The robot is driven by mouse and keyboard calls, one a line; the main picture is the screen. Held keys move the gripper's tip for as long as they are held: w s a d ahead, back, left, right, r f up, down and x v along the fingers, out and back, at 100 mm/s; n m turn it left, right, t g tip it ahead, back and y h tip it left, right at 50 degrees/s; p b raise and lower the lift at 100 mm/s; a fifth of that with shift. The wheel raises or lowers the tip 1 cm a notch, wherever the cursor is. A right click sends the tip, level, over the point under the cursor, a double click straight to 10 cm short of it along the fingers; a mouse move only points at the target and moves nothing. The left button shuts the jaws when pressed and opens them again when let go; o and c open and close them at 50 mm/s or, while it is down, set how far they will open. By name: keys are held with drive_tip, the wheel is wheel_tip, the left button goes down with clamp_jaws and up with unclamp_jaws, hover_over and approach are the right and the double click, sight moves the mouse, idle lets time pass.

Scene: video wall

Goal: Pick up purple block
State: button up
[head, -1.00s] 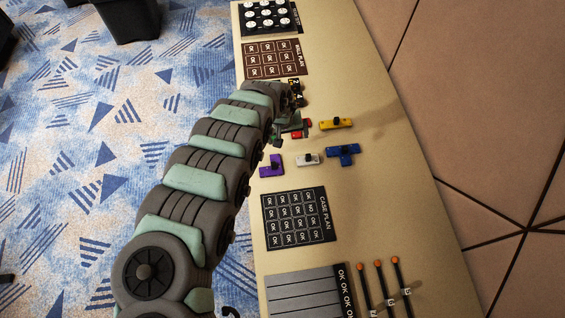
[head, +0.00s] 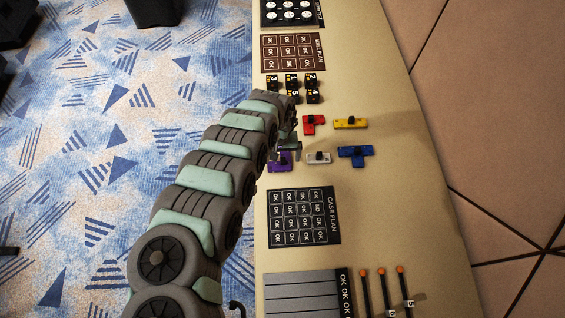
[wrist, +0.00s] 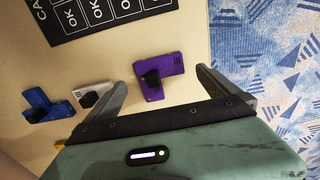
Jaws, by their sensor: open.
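The purple block (head: 279,162) lies on the long tan table, near its left edge in the head view, partly hidden by my gripper. In the wrist view the purple block (wrist: 170,72) lies beyond my fingertips, with a black knob on top. My gripper (wrist: 160,80) is open and empty, its two fingers spread to either side of the block's place in the picture. In the head view my gripper (head: 287,148) is just above the purple block. I cannot tell the exact height between them.
A white block (head: 318,158) and a blue block (head: 355,155) lie to the right. A red block (head: 313,124) and a yellow block (head: 351,122) lie farther back. Black numbered cubes (head: 292,88) stand behind. A case plan board (head: 304,215) lies in front.

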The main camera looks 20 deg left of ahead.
sight(279, 164)
drive_tip(key=shift+s+f, duration=0.1)
drive_tip(key=shift+f, duration=1.6)
drive_tip(key=c, duration=1.7)
drive_tip(key=shift+r, duration=0.15)
